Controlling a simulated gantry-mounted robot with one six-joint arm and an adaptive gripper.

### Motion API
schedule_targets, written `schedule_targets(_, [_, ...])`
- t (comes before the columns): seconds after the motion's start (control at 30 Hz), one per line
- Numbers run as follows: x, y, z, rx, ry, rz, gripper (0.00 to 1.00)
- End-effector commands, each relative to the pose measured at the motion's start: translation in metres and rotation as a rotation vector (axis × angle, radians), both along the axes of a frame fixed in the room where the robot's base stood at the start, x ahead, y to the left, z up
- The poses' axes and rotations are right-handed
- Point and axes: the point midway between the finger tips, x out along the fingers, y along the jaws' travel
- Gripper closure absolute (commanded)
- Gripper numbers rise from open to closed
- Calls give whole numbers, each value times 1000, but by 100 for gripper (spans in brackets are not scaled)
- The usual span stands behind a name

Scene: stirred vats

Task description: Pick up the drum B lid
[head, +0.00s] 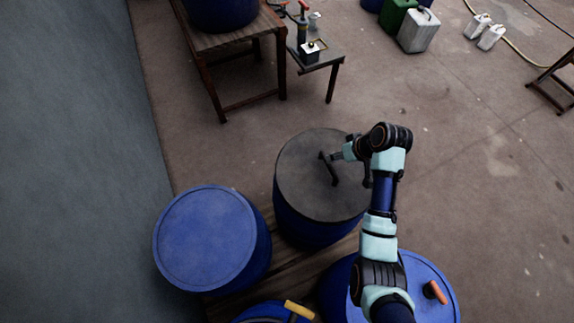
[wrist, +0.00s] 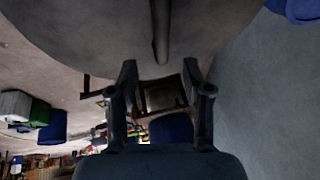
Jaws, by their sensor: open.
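A dark grey round lid (head: 300,190) covers a blue drum (head: 308,228) in the middle of the head view. No letter shows on it, so I cannot tell from a mark that it is drum B. A dark bar handle (head: 328,169) stands on the lid. My gripper (head: 338,156) is at the handle's right side, close over the lid. In the wrist view the lid (wrist: 90,30) fills the top, and the handle (wrist: 160,30) runs down to between the two fingertips (wrist: 160,66). The fingers are apart, and I cannot tell whether they touch the handle.
A closed blue drum (head: 205,237) stands to the left, near the grey wall (head: 70,160). A drum with an orange handle (head: 435,292) is under my arm. A yellow-handled item (head: 298,309) lies at the bottom. A wooden table (head: 235,42) stands behind.

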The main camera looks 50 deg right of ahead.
Motion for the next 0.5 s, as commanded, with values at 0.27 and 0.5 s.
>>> schedule_targets(0.27, [10, 0, -19, 0, 1, 0, 50])
schedule_targets(0.5, [19, 4, -39, 1, 2, 1, 50])
